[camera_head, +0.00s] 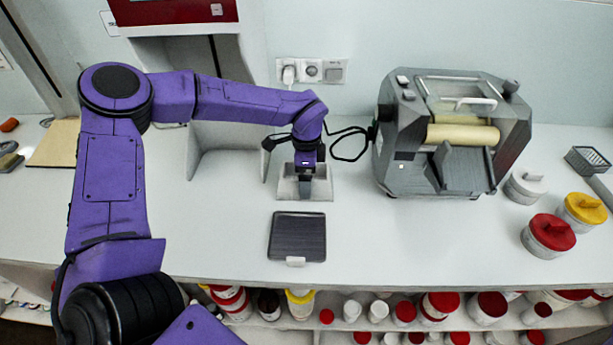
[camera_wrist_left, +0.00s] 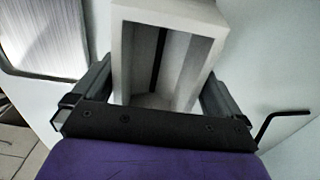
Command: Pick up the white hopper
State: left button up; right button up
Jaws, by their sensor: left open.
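The white hopper (camera_head: 288,190) stands on the white counter, a small open-topped box. In the left wrist view the hopper (camera_wrist_left: 122,48) fills the middle, with its hollow inside showing. My left gripper (camera_head: 305,178) points down over it. In the left wrist view my left gripper (camera_wrist_left: 160,90) is open, with one finger on each side of the hopper. Whether the fingers touch its walls I cannot tell. My gripper hides part of the hopper in the head view. My right gripper is not in view.
A black-topped plate (camera_head: 297,236) lies in front of the hopper. A grey roller mill (camera_head: 440,130) stands to the right, with jars with red (camera_head: 550,232) and yellow (camera_head: 584,208) lids beyond. A grey panel (camera_head: 205,150) stands left of the hopper. A shelf below holds several jars.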

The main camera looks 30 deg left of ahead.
pick_arm(q)
jog(key=shift+w+f, duration=0.15)
jog(key=shift+f, duration=0.3)
jog(key=shift+s+r, duration=0.15)
jog(key=shift+s, duration=0.35)
jog(key=c, duration=0.9)
